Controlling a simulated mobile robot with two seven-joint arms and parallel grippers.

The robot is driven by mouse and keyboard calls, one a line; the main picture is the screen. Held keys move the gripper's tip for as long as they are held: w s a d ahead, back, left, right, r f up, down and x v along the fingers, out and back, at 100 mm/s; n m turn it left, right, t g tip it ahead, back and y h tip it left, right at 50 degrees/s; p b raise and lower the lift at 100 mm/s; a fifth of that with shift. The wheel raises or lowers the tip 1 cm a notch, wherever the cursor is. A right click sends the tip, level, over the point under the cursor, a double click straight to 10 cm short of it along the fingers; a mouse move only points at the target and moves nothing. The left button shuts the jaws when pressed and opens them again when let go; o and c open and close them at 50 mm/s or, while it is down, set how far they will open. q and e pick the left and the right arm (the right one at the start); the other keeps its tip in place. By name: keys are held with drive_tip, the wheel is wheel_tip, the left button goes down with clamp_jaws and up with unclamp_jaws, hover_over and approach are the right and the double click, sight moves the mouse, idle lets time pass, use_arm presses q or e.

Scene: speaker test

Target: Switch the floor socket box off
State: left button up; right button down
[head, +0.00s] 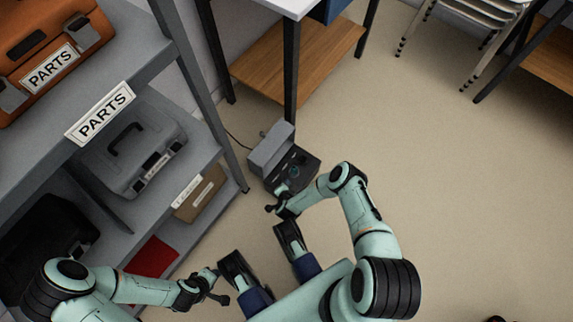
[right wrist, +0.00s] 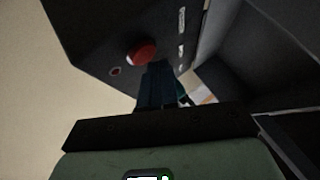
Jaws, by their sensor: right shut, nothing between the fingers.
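The floor socket box (head: 270,150) stands on the floor beside the shelf, with a grey raised part at the back and a dark panel in front. In the right wrist view its dark panel (right wrist: 95,35) carries a round red button (right wrist: 141,52), a small red spot (right wrist: 115,71) and white marks. My right gripper (head: 270,208) is at the box's near side. In the right wrist view its fingers (right wrist: 160,75) are shut and empty, just below the red button; contact cannot be told. My left gripper (head: 217,286) is low, away from the box; its jaw opening is unclear.
A grey shelf (head: 168,50) with a grey case (head: 135,150), an orange case (head: 45,40) and a cardboard box (head: 200,193) stands at left. A table with a wooden lower shelf (head: 300,65) is behind the box. The floor (head: 460,190) at right is clear.

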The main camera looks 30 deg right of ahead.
use_arm(q)
drive_tip(key=p+v, duration=0.3)
drive_tip(key=d+p+v, duration=0.1)
drive_tip(key=v, duration=0.1)
drive_tip(key=shift+w+r+p, duration=0.2)
drive_tip(key=shift+r+p, duration=0.15)
drive_tip(key=shift+p, duration=0.05)
use_arm(e)
wheel_tip(320, 180, up, 6)
